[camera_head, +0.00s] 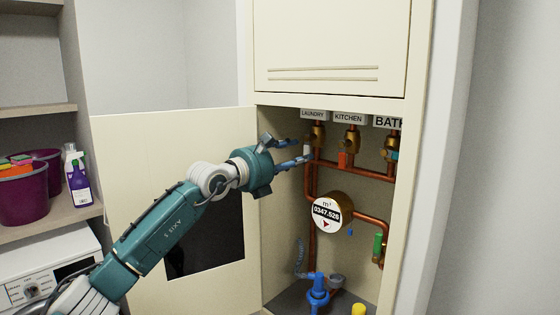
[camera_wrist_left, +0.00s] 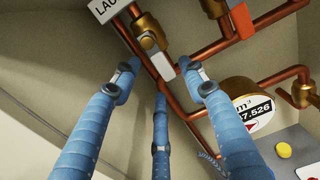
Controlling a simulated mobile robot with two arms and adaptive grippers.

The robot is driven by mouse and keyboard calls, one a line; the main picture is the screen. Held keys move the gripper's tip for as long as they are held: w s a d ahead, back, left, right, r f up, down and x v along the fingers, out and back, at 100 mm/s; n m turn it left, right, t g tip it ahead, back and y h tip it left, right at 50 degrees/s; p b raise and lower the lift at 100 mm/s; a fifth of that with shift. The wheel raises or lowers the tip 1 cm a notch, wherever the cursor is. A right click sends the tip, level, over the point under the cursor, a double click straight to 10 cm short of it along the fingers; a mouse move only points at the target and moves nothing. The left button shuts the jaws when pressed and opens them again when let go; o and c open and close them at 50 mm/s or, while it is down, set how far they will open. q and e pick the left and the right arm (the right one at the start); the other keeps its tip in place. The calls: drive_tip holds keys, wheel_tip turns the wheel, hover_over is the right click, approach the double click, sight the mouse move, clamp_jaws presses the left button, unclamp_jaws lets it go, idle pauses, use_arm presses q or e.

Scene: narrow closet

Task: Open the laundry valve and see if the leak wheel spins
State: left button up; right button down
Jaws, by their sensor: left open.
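The laundry valve (camera_head: 317,134) is a brass body on a copper pipe under the LAUNDRY label (camera_head: 313,115). My right gripper is out of view.
The KITCHEN valve (camera_head: 352,138) with an orange handle and the BATH valve (camera_head: 391,158) with a teal handle stand to the right. The open cabinet door (camera_head: 130,180) lies behind my arm. A blue fitting (camera_head: 317,288) and yellow cap (camera_head: 359,309) sit low in the cabinet.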

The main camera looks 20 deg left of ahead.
use_arm(q)
drive_tip(key=v, duration=0.8)
